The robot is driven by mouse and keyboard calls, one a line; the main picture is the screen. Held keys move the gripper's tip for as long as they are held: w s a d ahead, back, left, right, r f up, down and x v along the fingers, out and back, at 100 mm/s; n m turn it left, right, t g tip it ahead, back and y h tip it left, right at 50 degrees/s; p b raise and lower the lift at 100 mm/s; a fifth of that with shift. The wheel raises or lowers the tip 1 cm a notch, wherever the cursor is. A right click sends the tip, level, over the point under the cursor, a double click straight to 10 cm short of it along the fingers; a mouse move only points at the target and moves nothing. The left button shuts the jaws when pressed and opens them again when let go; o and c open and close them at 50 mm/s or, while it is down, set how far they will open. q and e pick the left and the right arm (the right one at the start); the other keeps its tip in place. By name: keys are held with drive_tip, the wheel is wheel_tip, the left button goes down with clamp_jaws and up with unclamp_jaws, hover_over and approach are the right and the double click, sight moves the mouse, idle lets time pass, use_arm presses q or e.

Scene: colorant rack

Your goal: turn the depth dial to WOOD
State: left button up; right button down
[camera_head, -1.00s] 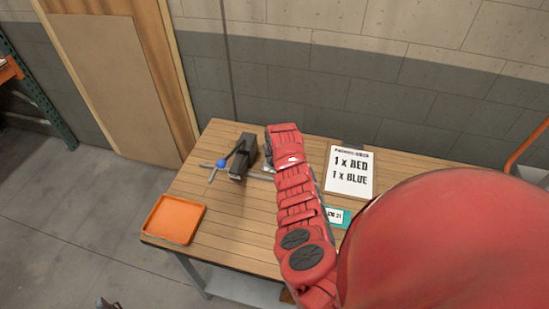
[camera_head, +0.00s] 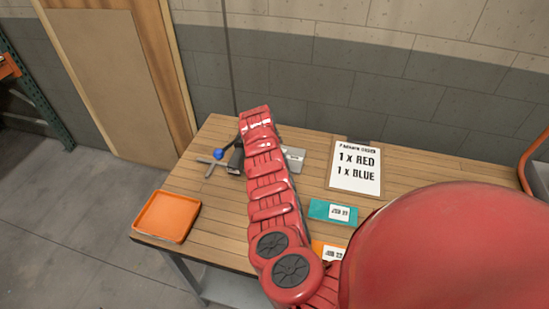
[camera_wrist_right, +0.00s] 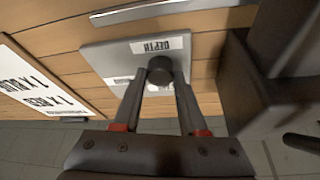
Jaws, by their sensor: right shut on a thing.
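The depth dial (camera_wrist_right: 159,69) is a dark round knob on a grey plate (camera_wrist_right: 100,58) in the right wrist view. A white DEPTH label (camera_wrist_right: 160,45) shows above it, upside down. My right gripper (camera_wrist_right: 160,82) is shut on the dial, one finger on each side. Another white label on the plate is partly hidden by a finger, so its words, and the dial's setting, cannot be read. In the head view part of the grey plate (camera_head: 294,155) shows beside my right arm, which hides the dial and gripper. My left gripper is not in view.
A dark press-like device (camera_wrist_right: 275,85) with a blue-knobbed handle (camera_head: 218,155) stands close beside the plate. An orange tray (camera_head: 166,215) sits at the table's left. A sign (camera_head: 356,169), a teal box (camera_head: 318,210) and an orange box (camera_head: 326,250) lie to the right.

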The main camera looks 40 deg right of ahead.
idle(0.5)
drive_tip(key=shift+c, duration=2.3)
unclamp_jaws()
drive_tip(key=b+v, duration=0.3)
drive_tip(key=v, duration=1.4)
drive_tip(key=shift+r+b, duration=0.25)
drive_tip(key=shift+b, duration=0.05)
drive_tip(key=shift+w, duration=0.1)
